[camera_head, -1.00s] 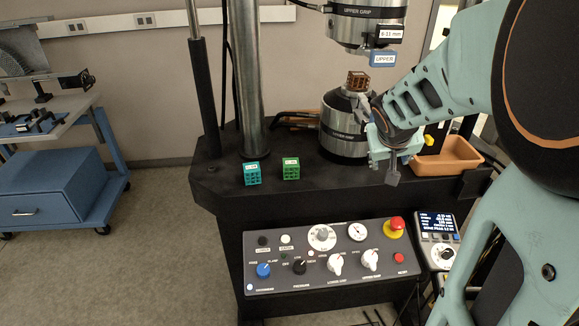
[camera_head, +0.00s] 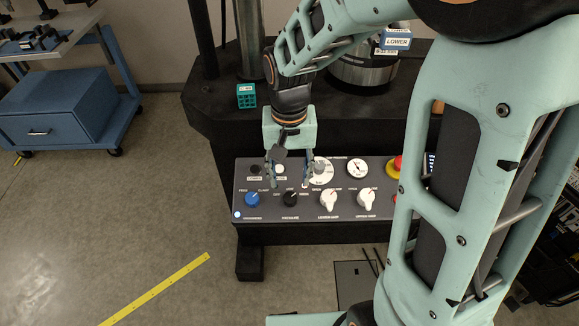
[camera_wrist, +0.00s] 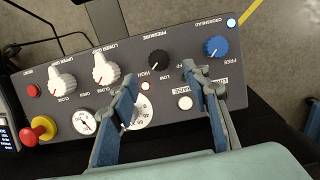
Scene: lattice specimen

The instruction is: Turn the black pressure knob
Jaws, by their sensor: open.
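The black pressure knob (camera_head: 290,199) sits on the sloped grey control panel (camera_head: 335,211), between the blue crosshead knob (camera_head: 252,199) and the white lower grip knob (camera_head: 328,199). In the wrist view the black knob (camera_wrist: 159,60) lies beyond and between the fingertips, with its white pointer mark toward the lower left. My gripper (camera_head: 287,183) is open above the upper part of the panel, just behind the knob. In the wrist view its two blue fingers (camera_wrist: 165,90) are wide apart and empty. They look clear of the knob.
Another white knob (camera_head: 366,199) stands right of the lower grip knob. A red-and-yellow emergency button (camera_head: 396,166) is at the panel's right, partly behind my arm. Small buttons and a gauge (camera_head: 357,168) line the back row. A teal lattice cube (camera_head: 246,95) stands on the black bench.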

